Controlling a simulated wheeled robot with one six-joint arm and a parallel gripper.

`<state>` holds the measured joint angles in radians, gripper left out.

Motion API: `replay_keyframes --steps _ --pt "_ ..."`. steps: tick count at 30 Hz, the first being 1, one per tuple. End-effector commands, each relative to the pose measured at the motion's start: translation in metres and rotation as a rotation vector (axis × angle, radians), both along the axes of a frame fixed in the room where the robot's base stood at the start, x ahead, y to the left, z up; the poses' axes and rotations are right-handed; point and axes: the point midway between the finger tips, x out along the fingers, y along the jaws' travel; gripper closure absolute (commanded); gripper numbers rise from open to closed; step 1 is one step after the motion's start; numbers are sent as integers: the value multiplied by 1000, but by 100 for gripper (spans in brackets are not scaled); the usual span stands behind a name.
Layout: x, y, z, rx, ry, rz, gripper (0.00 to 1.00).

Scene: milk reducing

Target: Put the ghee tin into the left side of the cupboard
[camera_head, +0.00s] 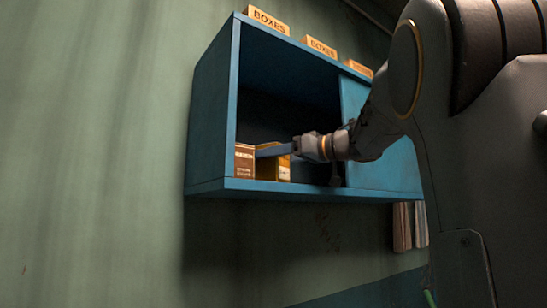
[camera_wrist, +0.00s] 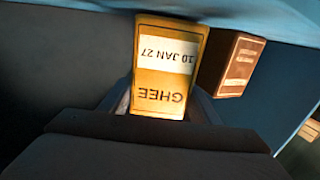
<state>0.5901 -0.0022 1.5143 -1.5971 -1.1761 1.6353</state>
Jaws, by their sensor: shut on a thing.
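The ghee tin (camera_wrist: 160,92) is yellow, with GHEE lettering and a white date label, and it appears upside down in the wrist view. My gripper (camera_wrist: 165,108) is shut on it. In the head view the tin (camera_head: 283,168) is inside the open left side of the blue cupboard (camera_head: 207,120), close above its floor. My gripper (camera_head: 275,150) reaches in from the right at the tin's top. I cannot tell whether the tin touches the floor.
A brown box (camera_head: 244,162) stands in the cupboard's left corner, beside the tin; it also shows in the wrist view (camera_wrist: 241,65). A blue door panel (camera_head: 385,150) covers the cupboard's right side. Signs reading BOXES (camera_head: 266,20) stand on top.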

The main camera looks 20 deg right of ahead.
Motion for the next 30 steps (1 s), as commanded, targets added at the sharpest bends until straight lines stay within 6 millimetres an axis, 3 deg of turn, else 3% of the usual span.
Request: replay_keyframes --steps 11,12,15,26,30 --pt "0 0 -2 -1 -3 0 83" --pt "0 0 -4 0 -1 0 42" --pt "0 0 -4 0 -1 0 25" --pt "0 0 0 -1 -2 0 25" --pt "-13 -10 -1 -1 -2 -3 25"
